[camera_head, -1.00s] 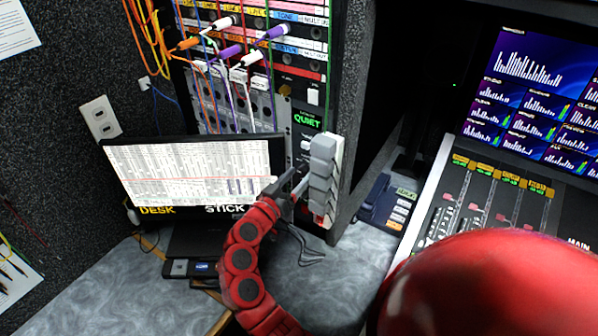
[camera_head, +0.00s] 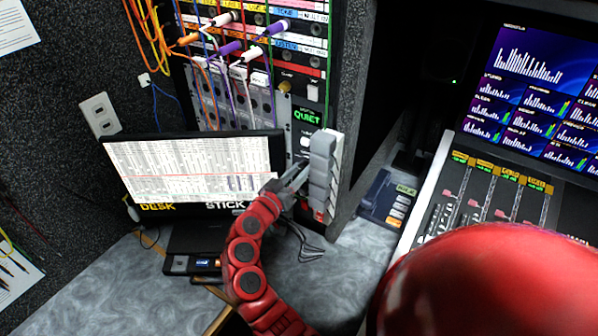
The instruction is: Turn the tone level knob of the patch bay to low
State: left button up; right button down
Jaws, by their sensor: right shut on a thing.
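The patch bay (camera_head: 284,115) is a tall rack with coloured label strips and many plugged cables. Its narrow panel at the lower right has a small green display (camera_head: 306,117) reading QUIET and white controls beneath it. My right gripper (camera_head: 301,177) is at the lower part of this panel, its grey fingers pointing up and right. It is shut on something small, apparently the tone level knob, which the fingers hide. The knob's pointer and scale cannot be read. My left gripper is not in view.
Thin dark cables (camera_head: 305,244) lie on the desk below. A mixing console (camera_head: 500,195) is at the right.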

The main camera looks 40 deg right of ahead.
jog(key=n+p, duration=0.1)
jog(key=n, duration=0.3)
jog(key=shift+r, duration=0.1)
jog(key=n+p, duration=0.1)
jog(key=n, duration=0.3)
jog(key=shift+r+p, duration=0.1)
jog(key=shift+p, duration=0.3)
jog(key=n+p, duration=0.3)
jog(key=n, duration=0.2)
jog(key=shift+n, duration=0.4)
jog(key=shift+n+p, duration=1.25)
jog(key=shift+n, duration=0.75)
jog(key=c, duration=0.6)
grip_release()
